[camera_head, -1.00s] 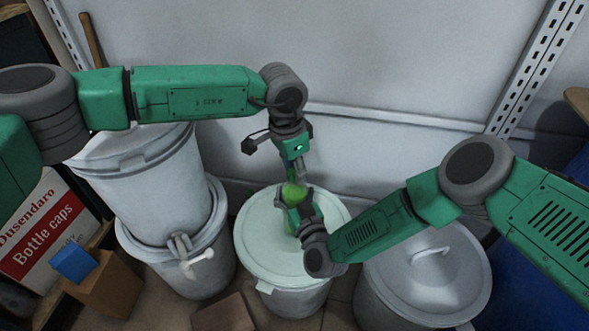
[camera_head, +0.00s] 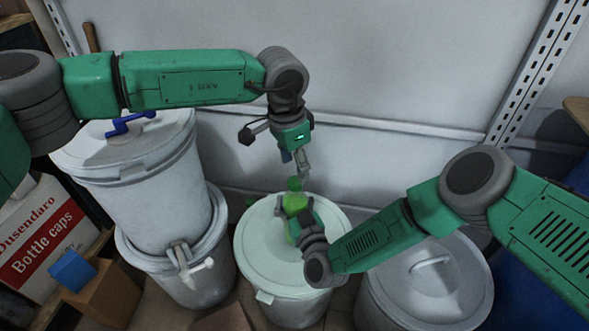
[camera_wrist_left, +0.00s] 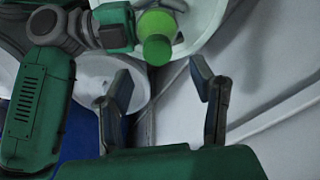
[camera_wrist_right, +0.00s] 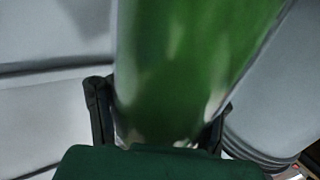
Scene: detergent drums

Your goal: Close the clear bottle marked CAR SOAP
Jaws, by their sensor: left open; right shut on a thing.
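The clear bottle (camera_head: 299,202) holds green liquid and stands out above the pale drum lid in the middle. No CAR SOAP lettering is readable. A green cap (camera_head: 295,184) sits on its top; the cap also shows end-on in the left wrist view (camera_wrist_left: 157,50). How tight it is, I cannot tell. My right gripper (camera_head: 294,214) is shut around the bottle, whose green side (camera_wrist_right: 190,65) fills the right wrist view. My left gripper (camera_head: 297,166) is open and empty just above the cap, apart from it.
The pale-lidded drum (camera_head: 258,236) is below the bottle. A grey drum with a handle (camera_head: 465,275) stands right. Stacked white drums (camera_head: 150,215) with a blue handle (camera_head: 130,122) stand left, by a bottle-caps box (camera_head: 35,245). The wall (camera_head: 400,60) is behind.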

